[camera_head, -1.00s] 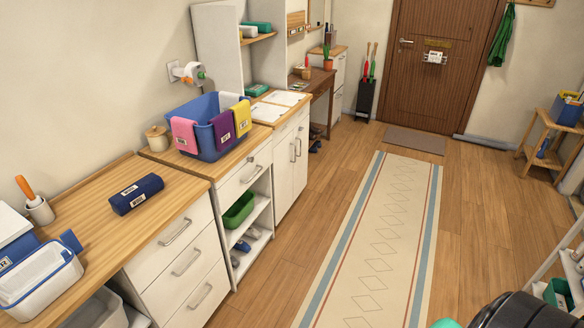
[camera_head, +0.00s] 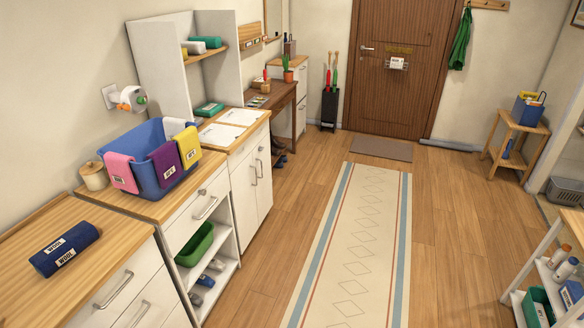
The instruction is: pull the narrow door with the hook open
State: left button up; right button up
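I cannot make out a narrow door with a hook for certain. A white cabinet (camera_head: 250,185) with a pair of closed doors and bar handles stands left of centre. A large brown door (camera_head: 398,85) is shut in the far wall; it has a lever handle and a small sign. A hook rail (camera_head: 489,4) with a green cloth (camera_head: 461,40) hangs on the wall to its right. Neither of my grippers is in view.
A long runner (camera_head: 352,250) lies on the clear wooden floor. On the left counter are a blue basket (camera_head: 147,143) with cloths and a blue roll (camera_head: 65,249). A wooden stand (camera_head: 516,132) and a white shelf (camera_head: 549,262) are on the right.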

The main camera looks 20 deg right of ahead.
aim_at(243, 195)
jog(key=i+l+z, duration=0.15)
jog(key=i+l, duration=0.15)
jog(key=i, duration=0.2)
jog(key=i+l+z, duration=0.1)
jog(key=i+l, duration=0.15)
jog(key=i, duration=0.3)
jog(key=i+l+z, duration=0.15)
jog(key=i, duration=0.4)
